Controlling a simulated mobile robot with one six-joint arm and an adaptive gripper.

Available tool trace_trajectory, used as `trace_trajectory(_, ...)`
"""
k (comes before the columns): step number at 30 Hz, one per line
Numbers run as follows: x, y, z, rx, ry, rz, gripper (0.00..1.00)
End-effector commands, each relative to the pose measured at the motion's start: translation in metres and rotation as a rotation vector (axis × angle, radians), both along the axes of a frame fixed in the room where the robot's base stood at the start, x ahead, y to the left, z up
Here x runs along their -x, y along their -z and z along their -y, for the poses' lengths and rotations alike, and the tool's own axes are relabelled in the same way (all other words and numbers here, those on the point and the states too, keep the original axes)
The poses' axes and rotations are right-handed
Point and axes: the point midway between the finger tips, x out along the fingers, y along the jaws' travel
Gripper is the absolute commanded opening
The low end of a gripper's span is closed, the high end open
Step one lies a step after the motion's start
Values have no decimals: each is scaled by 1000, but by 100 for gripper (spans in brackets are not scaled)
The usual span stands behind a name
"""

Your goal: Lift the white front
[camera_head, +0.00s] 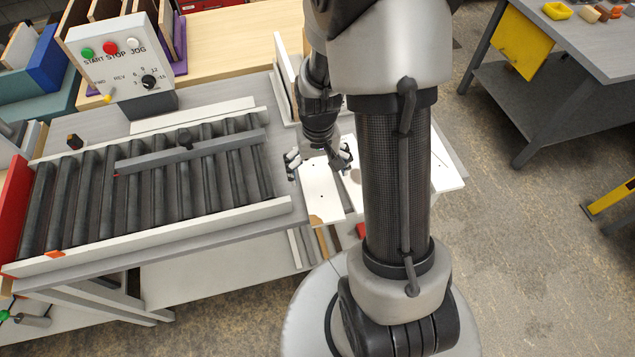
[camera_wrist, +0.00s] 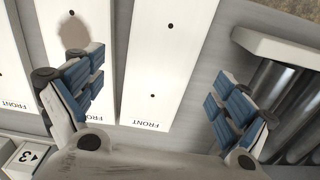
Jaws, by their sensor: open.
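White fronts lie flat side by side on the grey table right of the roller conveyor.
The roller conveyor (camera_head: 150,185) has a white rail (camera_wrist: 275,48), close to the right finger in the wrist view. A control box (camera_head: 118,60) stands behind it. A grey workbench (camera_head: 580,70) stands at right.

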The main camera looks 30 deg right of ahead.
Motion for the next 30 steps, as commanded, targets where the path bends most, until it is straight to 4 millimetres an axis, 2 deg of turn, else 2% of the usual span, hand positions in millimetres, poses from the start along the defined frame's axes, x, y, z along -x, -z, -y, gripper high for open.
trace_trajectory(1, -1, 13, -1, -1, -1, -2, 94)
trace_trajectory(5, -1, 30, -1, -1, 0, -2, 94)
trace_trajectory(13, -2, 31, 0, 0, 0, 0, 93)
trace_trajectory(30, -1, 33, -1, -1, 0, -3, 55)
